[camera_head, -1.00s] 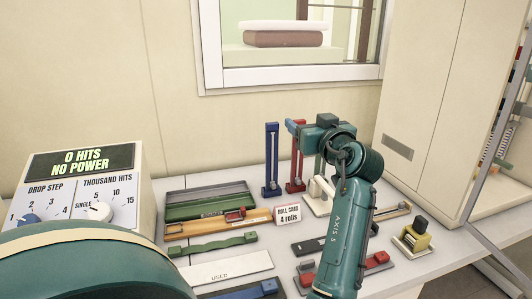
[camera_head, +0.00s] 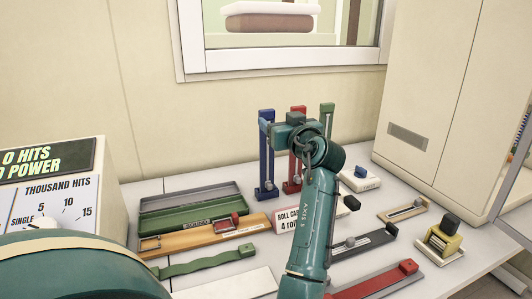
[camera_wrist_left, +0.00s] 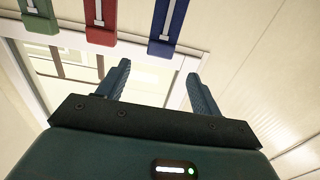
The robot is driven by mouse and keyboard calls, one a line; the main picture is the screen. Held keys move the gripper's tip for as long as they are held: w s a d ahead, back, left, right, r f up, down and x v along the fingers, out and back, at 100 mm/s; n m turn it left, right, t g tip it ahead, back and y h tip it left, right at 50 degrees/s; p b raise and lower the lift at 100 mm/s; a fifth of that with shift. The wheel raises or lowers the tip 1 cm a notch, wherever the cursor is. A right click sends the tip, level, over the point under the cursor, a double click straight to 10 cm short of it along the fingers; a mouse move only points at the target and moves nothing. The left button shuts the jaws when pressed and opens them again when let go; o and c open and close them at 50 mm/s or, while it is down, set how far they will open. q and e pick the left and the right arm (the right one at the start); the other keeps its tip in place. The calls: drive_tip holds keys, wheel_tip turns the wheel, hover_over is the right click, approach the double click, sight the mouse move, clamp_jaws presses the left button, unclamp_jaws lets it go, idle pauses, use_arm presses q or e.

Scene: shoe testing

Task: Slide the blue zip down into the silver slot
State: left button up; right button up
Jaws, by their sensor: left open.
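The blue zip post (camera_head: 264,160) stands upright at the back of the bench, left of a red post (camera_head: 297,175) and a green post (camera_head: 327,112). It has a pale silver rail down its face and a silver fitting near its foot. In the left wrist view the blue post (camera_wrist_left: 169,28) hangs in from the top edge, with its silver rail. My left gripper (camera_wrist_left: 159,68) is open and empty, its fingertips on either side of the blue post's end in that picture. In the head view the left gripper (camera_head: 270,128) overlaps the post's upper part; contact is unclear.
A green tray (camera_head: 192,212), an orange slider board (camera_head: 205,235) and a card sign (camera_head: 287,217) lie left of my arm. A white block with a blue knob (camera_head: 361,178), black and red sliders and a yellow device (camera_head: 442,240) lie right. A cabinet stands behind right.

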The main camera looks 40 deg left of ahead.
sight(268, 113)
use_arm(q)
drive_tip(key=p+x, duration=0.2)
drive_tip(key=x, duration=0.7)
drive_tip(key=shift+p, duration=0.3)
drive_tip(key=shift+c, duration=0.3)
drive_tip(key=c, duration=1.3)
